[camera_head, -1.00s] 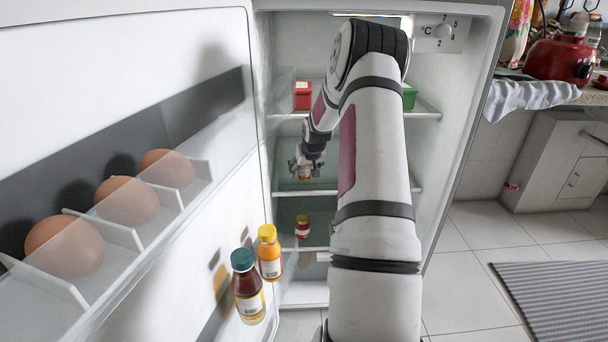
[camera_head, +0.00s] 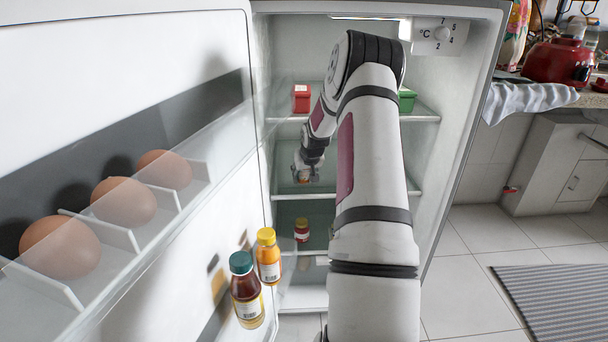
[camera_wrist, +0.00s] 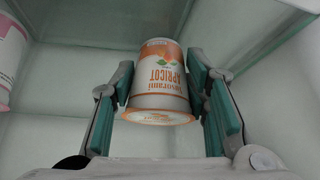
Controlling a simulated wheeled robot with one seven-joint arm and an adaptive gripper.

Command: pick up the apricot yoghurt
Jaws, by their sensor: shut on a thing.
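The apricot yoghurt (camera_wrist: 160,80) is a white and orange cup with "APRICOT" on its side, upside down in the wrist view. My gripper (camera_wrist: 163,92) is shut on it, with a teal finger pad on each side of the cup. In the head view my gripper (camera_head: 306,170) is inside the open fridge, at the middle shelf on the left. Only a small part of the yoghurt (camera_head: 304,177) shows there between the fingers. I cannot tell whether the cup touches the shelf.
A pink and white container (camera_wrist: 8,55) stands left in the wrist view. A red box (camera_head: 301,98) and a green box (camera_head: 406,100) are on the upper shelf. A small red bottle (camera_head: 301,230) is on the lower shelf. The open door holds eggs (camera_head: 123,202) and two bottles (camera_head: 247,290).

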